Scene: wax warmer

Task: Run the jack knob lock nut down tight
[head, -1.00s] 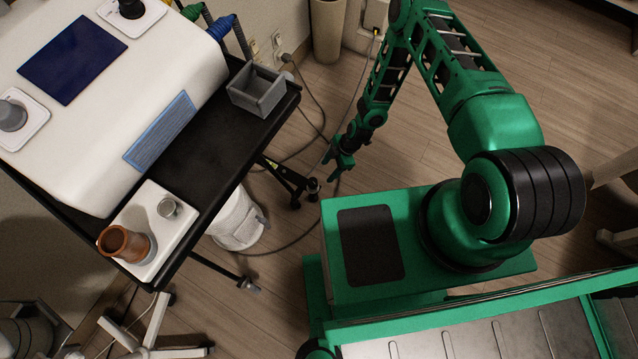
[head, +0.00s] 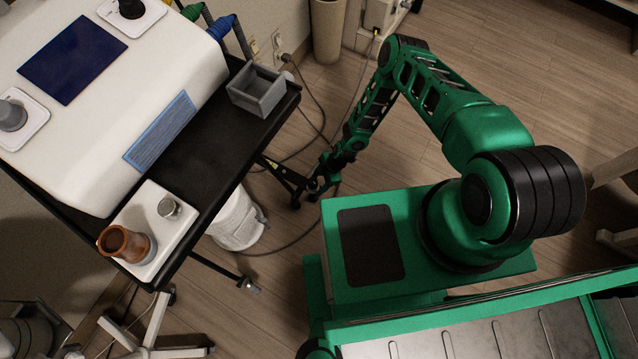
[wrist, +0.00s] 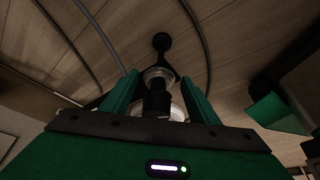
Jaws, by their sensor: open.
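In the wrist view my gripper (wrist: 158,88) is open, with its two green fingers on either side of a dark upright stem (wrist: 157,103). A pale metal ring, which looks like the lock nut (wrist: 158,74), sits around the stem near the fingertips. A black ball-shaped knob (wrist: 161,41) shows beyond it, on a thin neck. I cannot tell whether either finger touches the nut or stem. In the head view my gripper (head: 318,187) is low beside the cart's dark leg (head: 283,174); the nut and knob cannot be made out there.
The black cart top (head: 205,150) carries the white warmer (head: 110,110), a grey open box (head: 257,90) and a white plate with a brown cup (head: 123,243). A white bucket (head: 238,222) stands below. Cables (head: 318,125) lie across the wooden floor near my arm.

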